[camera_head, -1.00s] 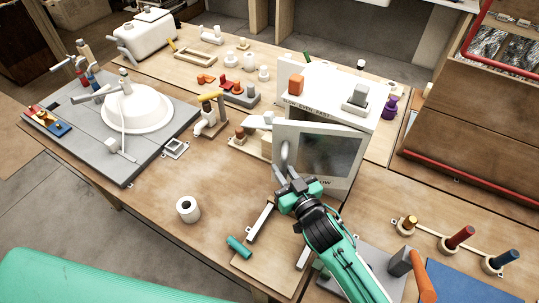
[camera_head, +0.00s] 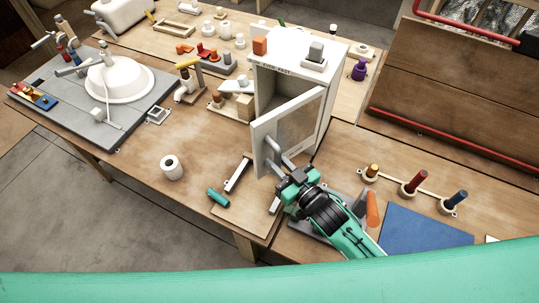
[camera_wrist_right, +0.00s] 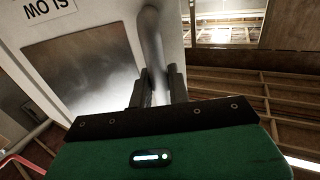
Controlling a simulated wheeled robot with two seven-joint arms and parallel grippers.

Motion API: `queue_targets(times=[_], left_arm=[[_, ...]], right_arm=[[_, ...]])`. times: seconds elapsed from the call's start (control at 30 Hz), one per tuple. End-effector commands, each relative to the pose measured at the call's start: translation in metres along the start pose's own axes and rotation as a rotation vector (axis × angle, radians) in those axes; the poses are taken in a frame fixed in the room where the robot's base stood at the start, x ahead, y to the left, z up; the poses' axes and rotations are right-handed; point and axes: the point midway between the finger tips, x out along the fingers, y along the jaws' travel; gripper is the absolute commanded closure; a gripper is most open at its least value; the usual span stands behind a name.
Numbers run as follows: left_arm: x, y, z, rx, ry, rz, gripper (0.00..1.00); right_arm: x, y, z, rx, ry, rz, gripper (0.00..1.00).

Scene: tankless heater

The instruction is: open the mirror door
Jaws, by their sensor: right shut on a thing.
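The white cabinet (camera_head: 307,67) stands on the wooden table in the head view. Its mirror door (camera_head: 264,124) is partly open, its free left edge swung out toward me, and part of the inside shows. The mirror panel (camera_wrist_right: 85,70) also shows in the right wrist view. My right gripper (camera_head: 283,170) is shut on the grey bar handle (camera_head: 274,150) near the door's free edge. In the right wrist view the handle (camera_wrist_right: 152,40) runs down between the fingers (camera_wrist_right: 156,90). My left gripper is not in view.
A white paper roll (camera_head: 171,167) and a green cylinder (camera_head: 218,197) lie left of my right arm. An orange handle (camera_head: 372,208) and several coloured pegs (camera_head: 414,182) stand to its right. The table left of the door is mostly clear.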

Motion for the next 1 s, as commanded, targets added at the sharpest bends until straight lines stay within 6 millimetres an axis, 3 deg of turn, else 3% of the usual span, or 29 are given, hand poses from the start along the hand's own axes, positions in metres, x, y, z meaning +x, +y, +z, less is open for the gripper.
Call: queue_targets(times=[0.2, 0.7, 0.73, 0.8, 1.0], left_arm=[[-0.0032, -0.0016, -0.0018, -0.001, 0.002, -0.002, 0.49], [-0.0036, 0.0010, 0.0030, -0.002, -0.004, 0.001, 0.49], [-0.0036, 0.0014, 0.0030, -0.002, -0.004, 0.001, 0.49], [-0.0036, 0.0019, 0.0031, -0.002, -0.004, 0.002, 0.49], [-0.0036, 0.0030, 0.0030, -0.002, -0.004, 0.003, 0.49]], right_arm=[[-0.0111, 0.0041, -0.0006, -0.001, 0.000, 0.001, 1.00], [-0.0135, 0.0056, -0.0006, -0.002, 0.001, 0.002, 1.00], [-0.0135, 0.0056, -0.0006, -0.002, 0.001, 0.002, 0.78], [-0.0134, 0.0055, -0.0006, -0.002, 0.001, 0.002, 0.64], [-0.0135, 0.0051, -0.0002, -0.001, 0.000, 0.001, 0.63]])
